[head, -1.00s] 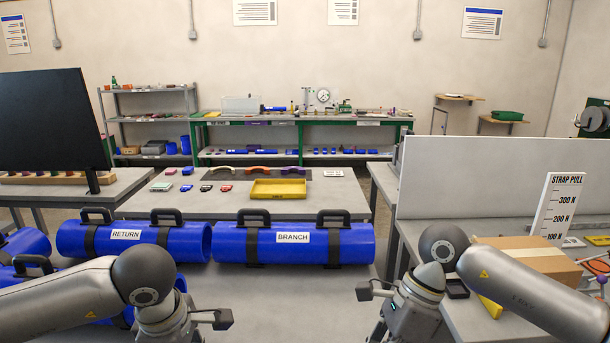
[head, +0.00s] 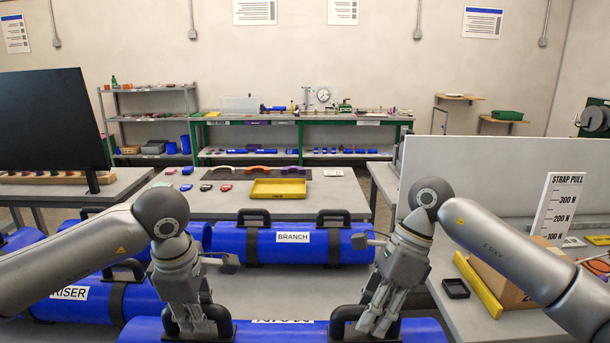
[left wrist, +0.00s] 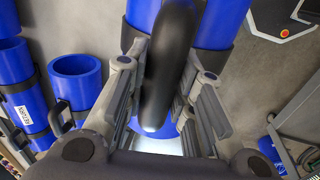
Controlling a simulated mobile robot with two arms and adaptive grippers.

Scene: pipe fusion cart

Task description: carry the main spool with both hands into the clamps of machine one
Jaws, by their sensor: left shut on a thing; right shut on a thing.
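The main spool (head: 275,331) is a blue pipe with a white label, partly cut off by the bottom edge of the head view. It lies level across the picture with two black handles. My left gripper (head: 195,325) is shut on its left handle (head: 226,322). My right gripper (head: 372,322) is shut on its right handle (head: 342,318). In the left wrist view the black handle (left wrist: 172,65) runs between my left fingers, with the blue spool (left wrist: 222,22) behind it. Machine one's clamps are not identifiable in these views.
The BRANCH spool (head: 325,246) lies on the table just beyond. The RISER spool (head: 115,298) is close at the left. A cardboard box (head: 497,277), yellow bar (head: 478,286) and small black tray (head: 455,288) are on the right bench. A white panel (head: 480,185) stands behind them.

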